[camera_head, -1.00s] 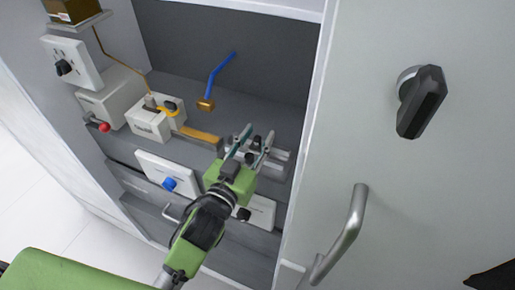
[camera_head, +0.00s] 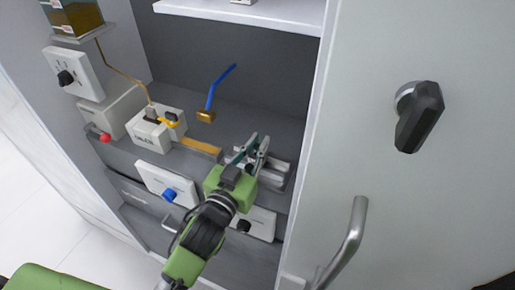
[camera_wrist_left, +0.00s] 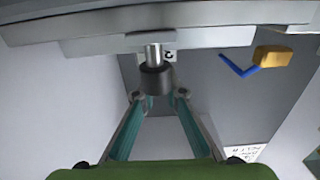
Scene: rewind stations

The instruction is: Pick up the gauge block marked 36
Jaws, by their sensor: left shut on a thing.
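My left gripper (camera_head: 258,146) reaches into the cabinet and its fingers are nearly together over a grey metal fixture (camera_head: 272,173) on the shelf. In the left wrist view its fingertips (camera_wrist_left: 159,98) meet at a dark cylindrical piece (camera_wrist_left: 157,79) with a silver pin above it. A small pale face with a dark character (camera_wrist_left: 170,56) shows just behind the pin. Only part of the character can be read, so I cannot confirm a 36 on any block. The fingers hide most of the fixture in the head view. My right gripper is not in view.
A white box with a yellow cable (camera_head: 152,132) stands left on the shelf, near a red knob (camera_head: 105,137). A blue rod with a brass end (camera_head: 206,116) is behind. Below are panels with a blue knob (camera_head: 169,195) and a black knob (camera_head: 244,226). A large door (camera_head: 400,200) fills the right.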

